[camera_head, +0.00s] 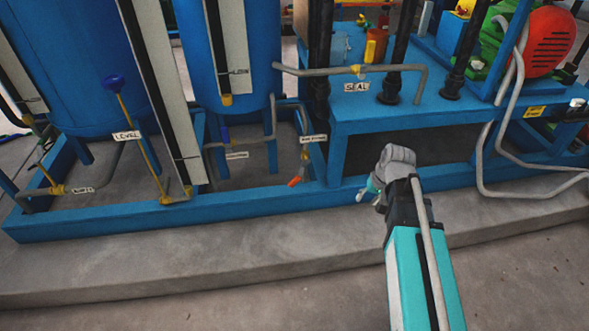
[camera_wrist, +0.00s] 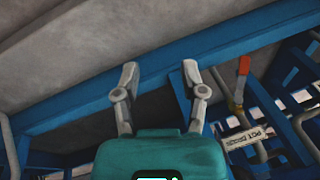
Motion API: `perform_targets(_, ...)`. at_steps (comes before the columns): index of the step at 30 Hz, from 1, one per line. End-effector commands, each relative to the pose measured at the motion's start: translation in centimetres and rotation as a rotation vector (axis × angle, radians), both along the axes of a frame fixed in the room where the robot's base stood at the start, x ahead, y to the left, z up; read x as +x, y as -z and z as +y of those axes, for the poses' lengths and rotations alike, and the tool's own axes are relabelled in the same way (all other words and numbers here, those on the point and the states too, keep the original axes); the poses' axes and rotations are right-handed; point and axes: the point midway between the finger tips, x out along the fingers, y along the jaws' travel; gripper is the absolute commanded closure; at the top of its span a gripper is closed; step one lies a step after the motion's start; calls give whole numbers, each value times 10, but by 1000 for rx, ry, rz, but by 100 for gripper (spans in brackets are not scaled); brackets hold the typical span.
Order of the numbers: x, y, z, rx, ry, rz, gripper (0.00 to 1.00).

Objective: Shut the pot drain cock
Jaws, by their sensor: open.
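The pot drain cock shows in the wrist view as an orange-red lever handle (camera_wrist: 242,76) on a brass-coloured body, right of my gripper (camera_wrist: 160,72). A white label reading POT DRAIN (camera_wrist: 245,138) is beside it. In the head view the orange handle (camera_head: 294,182) sits low between the blue legs, below a small white label (camera_head: 313,138). It slants down to the left. My gripper (camera_head: 370,190) is to the right of the handle, in front of the blue frame. Its two fingers are apart with nothing between them, and it does not touch the cock.
A blue base rail (camera_head: 250,213) runs along the front. The SEAL valve (camera_head: 357,70) and its pipe are above. Grey hoses (camera_head: 484,160) hang at right. The concrete plinth (camera_head: 230,255) in front is clear.

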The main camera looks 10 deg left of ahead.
Motion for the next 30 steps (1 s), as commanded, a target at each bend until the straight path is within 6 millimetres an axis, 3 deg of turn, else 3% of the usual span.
perform_targets(1, -15, -18, -15, -28, 15, 10, 46)
perform_targets(6, -41, -36, -50, -107, 51, 43, 46)
perform_targets(22, -88, -70, -104, -236, 119, 102, 46)
perform_targets(30, -50, -62, -75, -242, -91, 76, 46)
